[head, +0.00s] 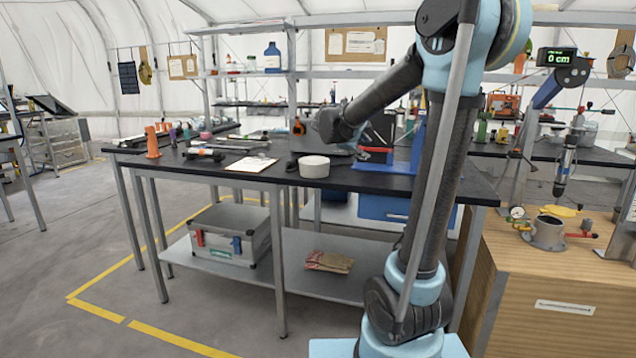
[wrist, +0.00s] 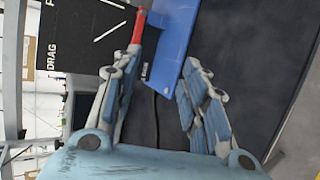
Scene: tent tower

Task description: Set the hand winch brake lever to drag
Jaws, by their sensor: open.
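The hand winch shows in the wrist view as a blue bracket (wrist: 172,40) beside a black panel (wrist: 85,35) lettered DRAG, with white marks on it. The red lever (wrist: 138,27) runs up along the panel's edge, its lower end close to the tip of my gripper's left finger; I cannot tell whether they touch. My gripper (wrist: 163,62) is open, with nothing seen between its fingers. In the head view my gripper (head: 332,124) is over the black bench, left of the winch's blue base (head: 397,168) and a red part (head: 375,150); its fingers are hard to make out.
A white round tub (head: 314,166) stands on the bench's (head: 240,177) front edge below my gripper. A wooden cabinet (head: 545,285) is at right.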

